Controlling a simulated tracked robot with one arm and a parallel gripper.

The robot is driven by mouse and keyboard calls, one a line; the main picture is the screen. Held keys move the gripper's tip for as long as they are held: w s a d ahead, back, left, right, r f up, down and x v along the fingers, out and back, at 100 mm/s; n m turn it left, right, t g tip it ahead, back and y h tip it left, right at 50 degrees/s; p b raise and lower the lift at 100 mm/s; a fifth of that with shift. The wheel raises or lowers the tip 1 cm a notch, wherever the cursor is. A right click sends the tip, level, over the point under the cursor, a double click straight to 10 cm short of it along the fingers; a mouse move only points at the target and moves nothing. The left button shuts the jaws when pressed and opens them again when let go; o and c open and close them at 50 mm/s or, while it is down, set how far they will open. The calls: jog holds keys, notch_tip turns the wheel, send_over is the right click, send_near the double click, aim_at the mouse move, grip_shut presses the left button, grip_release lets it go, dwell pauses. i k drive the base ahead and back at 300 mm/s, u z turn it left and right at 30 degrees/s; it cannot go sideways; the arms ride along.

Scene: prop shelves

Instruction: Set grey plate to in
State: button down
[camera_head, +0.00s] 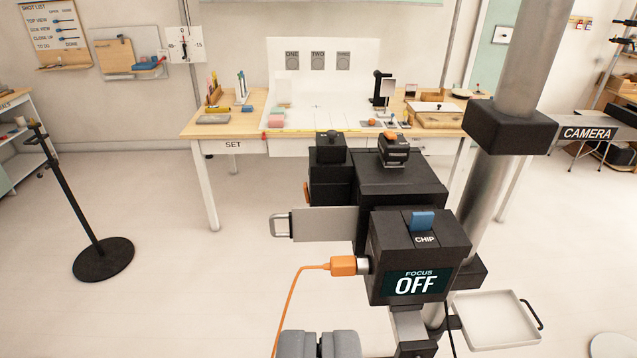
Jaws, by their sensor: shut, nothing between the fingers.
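The grey plate (325,223) sticks out of the left side of the black camera body (400,185). A metal loop handle (281,226) is at its left end. Its right end is hidden inside or behind the black housing, so I cannot tell how deep it sits. My gripper (320,337) shows at the bottom edge as two grey fingers side by side. It is shut and empty, below the plate and apart from it.
An orange cable (297,290) plugs into the left of a box (420,250) reading FOCUS OFF, between my gripper and the plate. A metal column (485,180) stands right of the camera. A SET table (225,147) is behind. Left floor is clear up to a black stand (80,205).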

aim_at(318, 224)
jog(key=u, duration=0.05)
jog(key=k, duration=1)
jog(key=u, duration=1.05)
jog(key=i, duration=1.6)
jog(key=z, duration=1.5)
